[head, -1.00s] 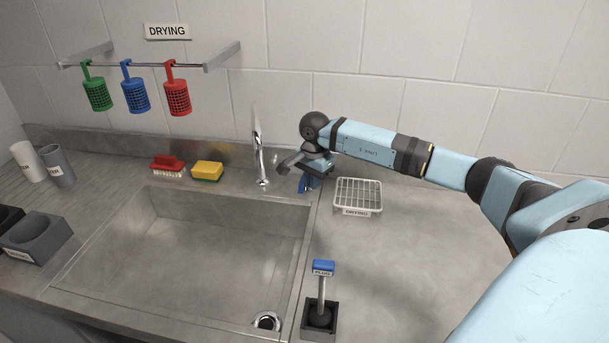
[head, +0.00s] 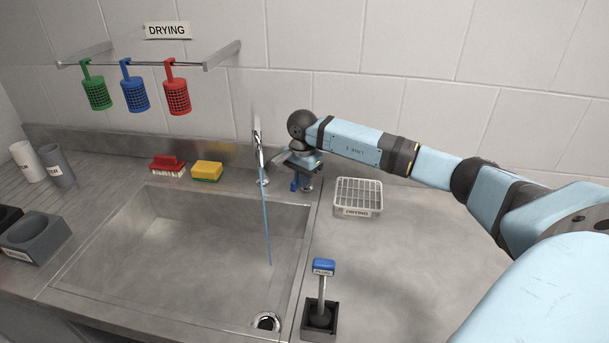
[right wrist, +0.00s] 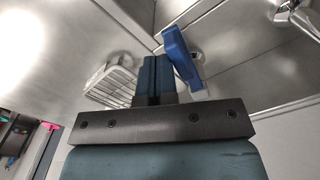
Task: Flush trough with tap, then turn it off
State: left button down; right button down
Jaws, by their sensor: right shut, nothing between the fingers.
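The chrome tap (head: 259,150) stands at the back right of the sink. A thin blue stream of water (head: 267,225) falls from it into the trough (head: 180,240). The blue tap lever (head: 295,184) sits on a chrome base right of the tap; it also shows in the right wrist view (right wrist: 180,57). My right gripper (head: 298,172) is shut and empty over the lever. In the right wrist view its fingertips (right wrist: 157,60) are close beside the lever; I cannot tell whether they touch. My left gripper is not in view.
A plug (head: 322,290) stands in a black holder right of the open drain (head: 266,321). A wire drying rack (head: 358,196) stands right of the lever. A red brush (head: 168,166) and yellow sponge (head: 207,171) lie behind the sink. The right counter is mostly clear.

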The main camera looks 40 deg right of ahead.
jog(key=shift+w+a, duration=0.55)
jog(key=shift+w, duration=0.1)
jog(key=r, duration=0.1)
jog(key=r+p, duration=0.1)
jog(key=r, duration=0.1)
jog(key=r+p, duration=0.1)
jog(key=shift+s+d+r, duration=0.25)
jog(key=shift+s, duration=0.05)
jog(key=shift+w+a, duration=0.1)
jog(key=shift+w, duration=0.15)
jog(key=shift+w+a+b, duration=0.3)
jog(key=shift+w+b, duration=0.05)
jog(key=shift+w, duration=0.55)
jog(key=shift+w+a+b, duration=0.3)
jog(key=shift+w+a, duration=0.05)
jog(key=shift+w, duration=0.55)
jog(key=shift+w+a+b, duration=0.3)
jog(key=shift+w+b, duration=0.05)
jog(key=shift+w, duration=0.55)
